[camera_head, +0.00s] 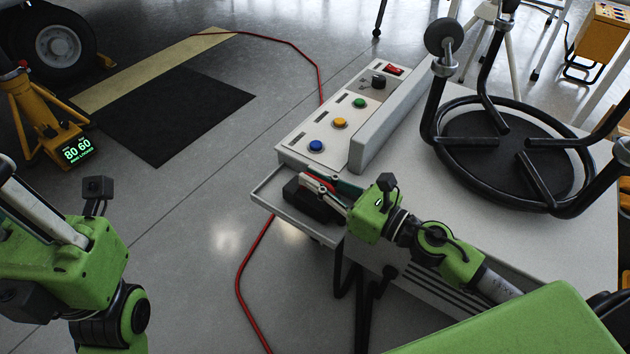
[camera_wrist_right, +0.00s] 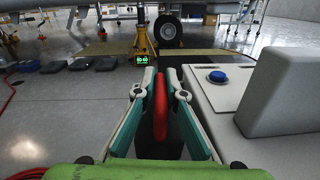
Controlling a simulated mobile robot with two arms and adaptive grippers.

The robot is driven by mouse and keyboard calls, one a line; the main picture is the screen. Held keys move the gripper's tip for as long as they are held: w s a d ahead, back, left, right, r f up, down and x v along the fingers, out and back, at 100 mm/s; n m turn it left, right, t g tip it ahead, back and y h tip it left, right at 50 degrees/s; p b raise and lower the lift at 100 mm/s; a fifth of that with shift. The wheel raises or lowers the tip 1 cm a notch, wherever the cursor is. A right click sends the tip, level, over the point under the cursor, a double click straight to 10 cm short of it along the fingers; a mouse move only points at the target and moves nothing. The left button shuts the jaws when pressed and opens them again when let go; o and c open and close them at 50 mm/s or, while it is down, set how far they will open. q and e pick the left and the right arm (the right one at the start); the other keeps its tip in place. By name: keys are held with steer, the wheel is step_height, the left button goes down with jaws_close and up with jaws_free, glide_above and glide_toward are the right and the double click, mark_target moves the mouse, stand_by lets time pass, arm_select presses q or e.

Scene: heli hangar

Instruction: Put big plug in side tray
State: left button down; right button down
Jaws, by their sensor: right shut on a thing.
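The big plug (camera_head: 309,203) appears as a dark block with a red part, in or just over the side tray (camera_head: 268,199) on the near left side of the white cart. My right gripper (camera_head: 318,184) is at the tray, its fingers around the red part. In the right wrist view, the fingers close on an upright red piece (camera_wrist_right: 161,105), with dark material below it. I cannot tell whether the plug rests on the tray floor. My left gripper (camera_head: 20,195) is at the left edge over the floor, its fingertips cut off or hidden.
The cart's panel (camera_head: 328,130) has blue, yellow and green buttons and a red switch. A grey block (camera_head: 390,125) stands beside it. A black round frame (camera_head: 500,150) occupies the cart top. A red cable (camera_head: 239,285) runs along the floor past the cart.

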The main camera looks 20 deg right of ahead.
steer(key=c, duration=2.1)
jaws_free()
steer(key=shift+f, duration=0.1)
steer(key=shift+s+d, duration=0.1)
